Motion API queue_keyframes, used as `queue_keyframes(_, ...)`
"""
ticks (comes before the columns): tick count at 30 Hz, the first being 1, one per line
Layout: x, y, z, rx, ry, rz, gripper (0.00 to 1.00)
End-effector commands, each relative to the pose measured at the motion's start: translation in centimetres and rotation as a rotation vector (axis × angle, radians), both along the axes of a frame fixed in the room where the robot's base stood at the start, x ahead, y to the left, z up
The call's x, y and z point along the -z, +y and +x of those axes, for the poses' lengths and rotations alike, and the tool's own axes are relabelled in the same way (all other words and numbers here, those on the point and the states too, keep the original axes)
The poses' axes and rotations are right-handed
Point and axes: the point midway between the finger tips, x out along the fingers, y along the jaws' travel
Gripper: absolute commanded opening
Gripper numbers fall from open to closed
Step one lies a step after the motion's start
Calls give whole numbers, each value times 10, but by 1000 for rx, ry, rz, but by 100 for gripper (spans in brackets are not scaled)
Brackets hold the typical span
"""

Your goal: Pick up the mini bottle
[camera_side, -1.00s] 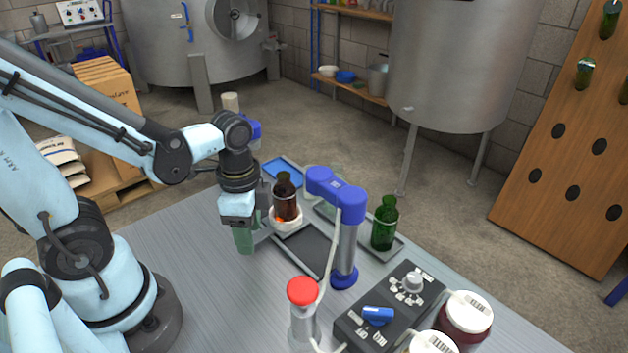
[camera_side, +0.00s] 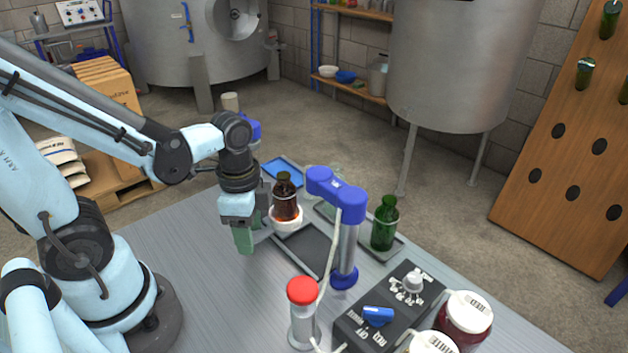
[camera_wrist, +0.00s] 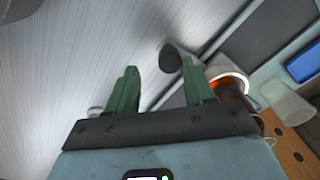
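A small brown bottle (camera_side: 285,203) stands upright on a round white base (camera_side: 286,223) and glows orange low down. A green bottle (camera_side: 384,226) stands upright to the right on a grey tray. I cannot tell which of them is the mini bottle. My gripper (camera_side: 250,232) points down over the table, just left of the brown bottle in the side view. In the wrist view my gripper's green fingers (camera_wrist: 160,92) are apart with nothing held between them. Beyond the right finger the brown bottle (camera_wrist: 229,88) shows, partly hidden, with a lit white ring.
A blue-topped post (camera_side: 346,250) stands between the two bottles. A dark grey tray (camera_side: 304,250) lies before the brown bottle. A control box (camera_side: 390,308), a red-capped cylinder (camera_side: 303,310) and jars (camera_side: 464,318) crowd the front right. The table left of them is clear.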

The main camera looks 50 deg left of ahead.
Motion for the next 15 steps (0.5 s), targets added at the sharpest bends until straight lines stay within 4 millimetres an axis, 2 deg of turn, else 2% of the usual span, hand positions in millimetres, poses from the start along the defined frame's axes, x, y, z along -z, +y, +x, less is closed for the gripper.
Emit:
queue_keyframes(8,0,0,0,0,1,-1,51)
queue_keyframes(9,0,0,0,0,1,-1,58)
queue_keyframes(15,0,0,0,0,1,-1,58)
